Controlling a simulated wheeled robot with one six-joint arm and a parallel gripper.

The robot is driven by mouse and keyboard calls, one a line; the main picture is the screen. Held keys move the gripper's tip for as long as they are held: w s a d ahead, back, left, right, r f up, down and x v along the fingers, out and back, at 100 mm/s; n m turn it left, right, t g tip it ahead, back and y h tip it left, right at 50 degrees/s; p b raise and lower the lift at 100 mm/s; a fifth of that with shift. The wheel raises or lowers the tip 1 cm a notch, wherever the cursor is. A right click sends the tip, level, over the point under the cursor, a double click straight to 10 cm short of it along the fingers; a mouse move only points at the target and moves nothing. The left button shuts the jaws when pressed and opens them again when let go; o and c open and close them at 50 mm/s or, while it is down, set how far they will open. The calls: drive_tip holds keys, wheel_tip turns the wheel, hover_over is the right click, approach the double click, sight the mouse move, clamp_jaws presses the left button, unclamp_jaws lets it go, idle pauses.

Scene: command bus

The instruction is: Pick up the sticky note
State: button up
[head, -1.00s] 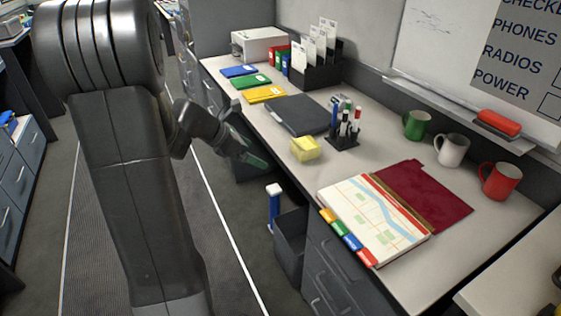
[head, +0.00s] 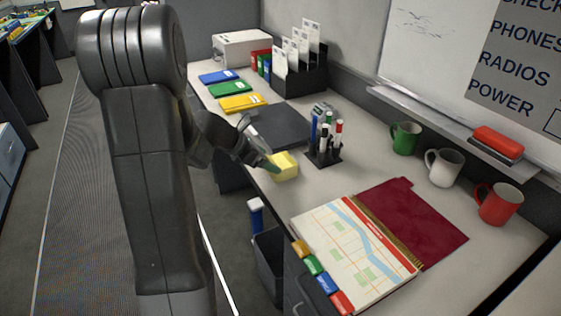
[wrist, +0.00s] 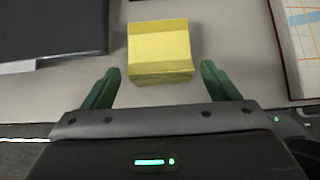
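The sticky note is a yellow pad (head: 285,167) near the front edge of the desk, in front of the pen holder. In the wrist view the yellow pad (wrist: 160,50) lies just ahead of my gripper (wrist: 160,84), centred between its two green fingers. The fingers are spread wide and hold nothing. The fingertips reach about the pad's near edge, with a gap on each side. In the head view my gripper (head: 262,158) is at the pad's left, partly hidden by my arm.
A dark folder (head: 278,127) lies left of the pad and a pen holder (head: 324,150) stands behind it. An open map binder (head: 350,250) lies to the right. Green, white and red mugs (head: 497,203) stand further right. A bin (head: 268,265) stands below the desk edge.

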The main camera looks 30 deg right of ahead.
drive_tip(key=c, duration=0.7)
drive_tip(key=shift+c, duration=0.2)
drive_tip(key=shift+r, duration=0.15)
